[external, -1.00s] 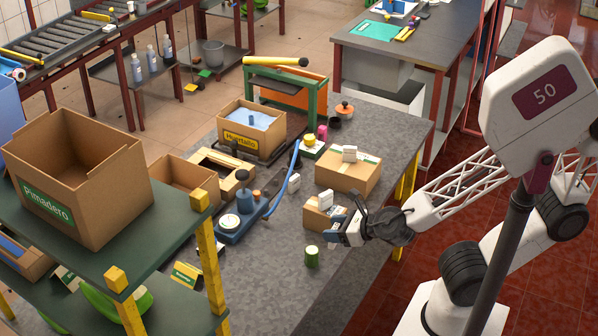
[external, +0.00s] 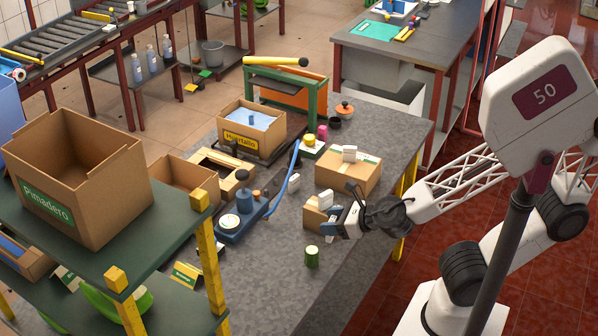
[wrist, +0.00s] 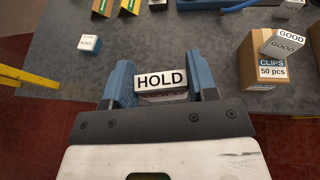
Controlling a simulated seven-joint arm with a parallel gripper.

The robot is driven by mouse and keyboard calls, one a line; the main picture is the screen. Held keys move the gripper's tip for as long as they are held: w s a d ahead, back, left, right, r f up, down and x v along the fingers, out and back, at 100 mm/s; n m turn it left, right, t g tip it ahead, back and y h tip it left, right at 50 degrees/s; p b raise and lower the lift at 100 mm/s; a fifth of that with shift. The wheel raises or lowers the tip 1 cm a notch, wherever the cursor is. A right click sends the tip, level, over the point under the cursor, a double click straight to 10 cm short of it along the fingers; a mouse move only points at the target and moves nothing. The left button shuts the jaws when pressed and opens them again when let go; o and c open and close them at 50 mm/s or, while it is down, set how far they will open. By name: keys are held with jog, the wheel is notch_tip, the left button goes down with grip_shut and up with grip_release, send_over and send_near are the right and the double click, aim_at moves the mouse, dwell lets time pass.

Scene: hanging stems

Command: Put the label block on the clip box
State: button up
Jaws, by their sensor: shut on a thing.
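My gripper (wrist: 162,88) is shut on a white label block (wrist: 160,80) marked HOLD, between its two blue fingers in the wrist view. In the external view my gripper (external: 344,224) is low over the grey table, just right of a small clip box; the held block is hard to make out there. The clip box (wrist: 259,70), brown card marked CLIPS 50 pcs, stands to the right of my fingers in the wrist view, apart from them. It also shows in the external view (external: 313,218), partly hidden. A white block marked GOOD (wrist: 284,43) is on top of it.
A larger carton (external: 345,178) with a white block on top stands behind. A blue device (external: 240,220) with a blue hose is to the left. The front right of the table is clear.

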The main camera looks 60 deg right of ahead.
jog(key=shift+w+a+n+g+y, duration=1.95)
jog(key=shift+a+n+g+y, duration=1.6)
jog(key=shift+a, duration=1.7)
jog(key=shift+w+a+n+g+y, duration=2)
jog(key=shift+a+n+g, duration=1.05)
jog(key=shift+a+n, duration=1.8)
notch_tip(320, 180, down, 11)
jog(key=shift+a+m, duration=0.3)
jog(key=shift+a, duration=0.15)
jog(key=shift+r, duration=0.1)
jog(key=shift+w+a+f, duration=0.25)
jog(key=shift+w+a, duration=1.45)
jog(key=shift+w, duration=0.35)
jog(key=shift+w+a+f, duration=0.25)
jog(key=shift+w+a, duration=1.4)
jog(key=shift+w, duration=0.4)
jog(key=shift+w+a+f, duration=0.25)
jog(key=shift+w+a, duration=1.45)
jog(key=shift+w, duration=0.35)
